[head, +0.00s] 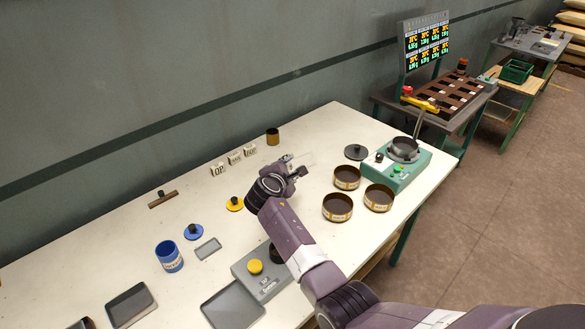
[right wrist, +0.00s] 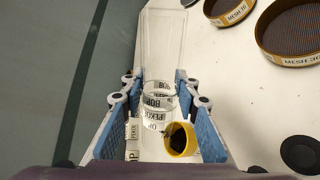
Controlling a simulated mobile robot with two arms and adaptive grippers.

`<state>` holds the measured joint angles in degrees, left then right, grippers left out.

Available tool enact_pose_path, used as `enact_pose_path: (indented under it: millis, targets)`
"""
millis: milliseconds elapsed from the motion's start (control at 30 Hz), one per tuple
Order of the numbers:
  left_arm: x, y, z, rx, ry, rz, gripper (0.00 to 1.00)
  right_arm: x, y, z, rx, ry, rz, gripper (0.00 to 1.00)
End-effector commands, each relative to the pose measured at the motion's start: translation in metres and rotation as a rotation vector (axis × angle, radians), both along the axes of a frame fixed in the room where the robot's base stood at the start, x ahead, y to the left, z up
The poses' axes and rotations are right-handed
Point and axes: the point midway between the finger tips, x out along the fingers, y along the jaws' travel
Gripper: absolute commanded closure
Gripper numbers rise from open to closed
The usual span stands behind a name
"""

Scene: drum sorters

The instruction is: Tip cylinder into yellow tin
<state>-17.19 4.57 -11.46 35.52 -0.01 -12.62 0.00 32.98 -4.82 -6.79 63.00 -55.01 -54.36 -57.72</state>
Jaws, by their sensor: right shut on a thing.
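My right gripper (head: 290,168) is shut on a clear cylinder (head: 304,159) above the white table. In the right wrist view, the blue finger pads of my right gripper (right wrist: 159,108) flank the see-through cylinder (right wrist: 165,45), which looks tilted. Whether anything is in it, I cannot tell. The yellow tin (head: 272,137) stands open by the wall edge of the table, apart from the cylinder in the head view. In the right wrist view the yellow tin (right wrist: 181,150) shows a dark inside, beside the cylinder's lower end. My left gripper is out of view.
Label cards (head: 235,159) stand left of the yellow tin. Mesh sieves (head: 338,208) and a green machine (head: 398,168) are to the right. A blue tin (head: 169,258), a yellow lid (head: 235,204), a blue lid (head: 193,232) and a grey device (head: 262,276) are nearer.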

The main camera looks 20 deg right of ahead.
Motion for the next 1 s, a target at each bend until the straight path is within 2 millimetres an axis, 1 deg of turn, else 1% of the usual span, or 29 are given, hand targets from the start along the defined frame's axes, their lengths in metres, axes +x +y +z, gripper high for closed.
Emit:
enact_pose_path:
  millis: [600, 1000]
  targets:
    - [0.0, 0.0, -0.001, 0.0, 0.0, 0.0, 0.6, 0.005, 0.009, 0.011, -0.137, 0.062, 0.0, 0.98]
    - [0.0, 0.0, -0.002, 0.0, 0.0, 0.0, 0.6, 0.006, 0.012, 0.014, -0.183, 0.084, 0.0, 0.98]
